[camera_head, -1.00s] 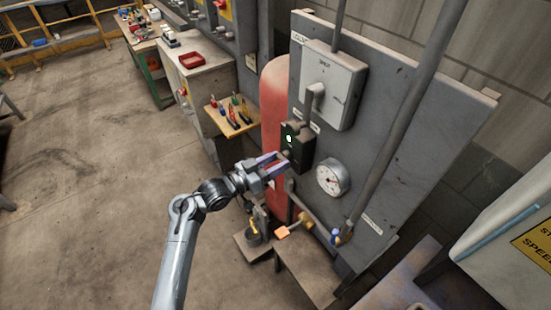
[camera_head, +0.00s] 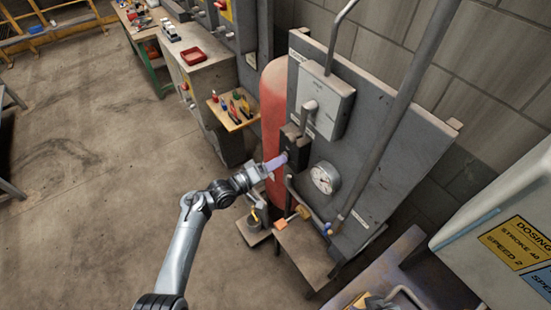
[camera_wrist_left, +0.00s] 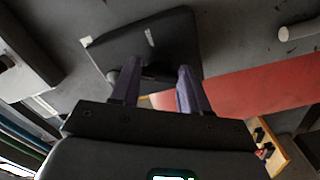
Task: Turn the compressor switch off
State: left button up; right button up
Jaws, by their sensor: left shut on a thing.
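The compressor switch (camera_head: 294,147) is a small black box on the grey panel, beside the red cylinder and below the large grey switch box. My left gripper (camera_head: 281,160) has its purple fingertips at the lower part of the box's front. In the left wrist view, the dark box (camera_wrist_left: 172,32) fills the top centre. The two fingers of my left gripper (camera_wrist_left: 160,88) reach its near edge, shut on a dark part that looks like the switch knob. The fingers partly hide this part, so its turned position cannot be told. My right gripper is not in view.
A round gauge (camera_head: 325,177) sits right of the switch, with pipes near it. The red cylinder (camera_head: 273,110) stands just left. A large grey switch box (camera_head: 323,98) is above. A small tool shelf (camera_head: 232,112) is at the left. The floor at left is mostly clear.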

pick_arm(q)
jog(key=shift+r+n+p, duration=0.15)
jog(key=shift+n+p, duration=1.15)
jog(key=shift+n, duration=1.5)
jog(key=o, duration=1.1)
jog(key=shift+c, duration=0.2)
jog(key=shift+s+a, duration=0.1)
jog(key=v, duration=1)
jog(key=shift+s+a+p, duration=0.15)
jog(key=shift+a+p, duration=0.1)
jog(key=shift+p, duration=0.1)
